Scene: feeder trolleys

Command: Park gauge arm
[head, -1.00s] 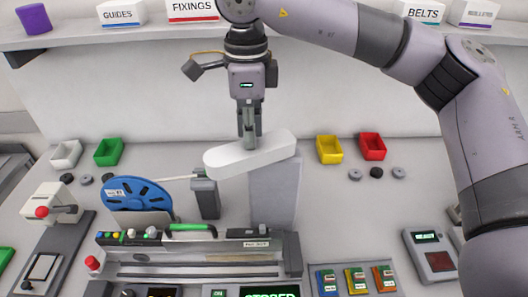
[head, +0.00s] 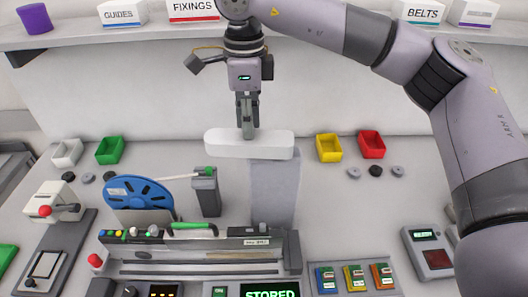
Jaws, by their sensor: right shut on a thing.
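The white rounded gauge arm (head: 220,144) lies level across the picture on top of a grey post (head: 274,195). My right gripper (head: 247,130) comes down from above and is shut on the gauge arm near its middle. The fingertips meet its upper side, so the exact grip is partly hidden. My left gripper is not in view.
A blue reel (head: 138,192) and a short grey post (head: 206,190) with a green light stand left of the gauge arm. Yellow (head: 329,148) and red (head: 372,144) bins sit to the right. Labelled boxes line the shelf (head: 300,35) behind.

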